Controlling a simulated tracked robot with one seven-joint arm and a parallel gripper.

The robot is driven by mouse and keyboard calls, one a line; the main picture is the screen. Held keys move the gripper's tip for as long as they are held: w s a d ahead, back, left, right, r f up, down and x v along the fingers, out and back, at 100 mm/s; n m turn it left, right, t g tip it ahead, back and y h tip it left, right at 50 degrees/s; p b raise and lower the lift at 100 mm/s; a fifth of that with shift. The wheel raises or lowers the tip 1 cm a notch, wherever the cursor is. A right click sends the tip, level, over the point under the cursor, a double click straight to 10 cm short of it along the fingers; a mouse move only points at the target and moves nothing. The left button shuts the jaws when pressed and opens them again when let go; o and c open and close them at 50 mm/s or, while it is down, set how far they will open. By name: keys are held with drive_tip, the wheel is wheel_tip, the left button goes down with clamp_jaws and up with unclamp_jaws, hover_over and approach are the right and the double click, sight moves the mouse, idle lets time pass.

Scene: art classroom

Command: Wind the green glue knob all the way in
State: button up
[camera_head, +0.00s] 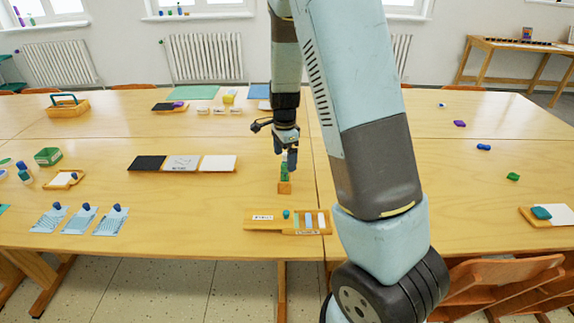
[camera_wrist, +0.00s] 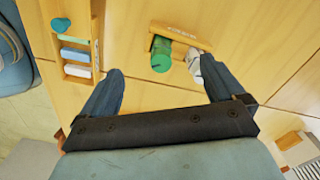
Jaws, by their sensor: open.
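The green glue (camera_head: 284,168) stands upright in a small wooden block (camera_head: 284,187) near the middle of the table. In the wrist view my gripper (camera_wrist: 162,68) is open, with the green end between and beyond the fingertips, apparently not touched. A whitish piece (camera_wrist: 194,62) lies close to the right fingertip. Which part of the green is the knob is too small to tell.
A wooden tray (camera_head: 262,219) with a label and several coloured pieces lies in front of the glue; its compartments also show in the wrist view (camera_wrist: 76,62). A row of black, grey and white panels (camera_head: 182,163) lies to the left.

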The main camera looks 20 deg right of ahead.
drive_tip(key=shift+f, duration=1.15)
idle(0.4)
drive_tip(key=shift+c, duration=0.3)
drive_tip(key=c, duration=1.5)
drive_tip(key=shift+o, duration=0.2)
drive_tip(key=n, duration=1.1)
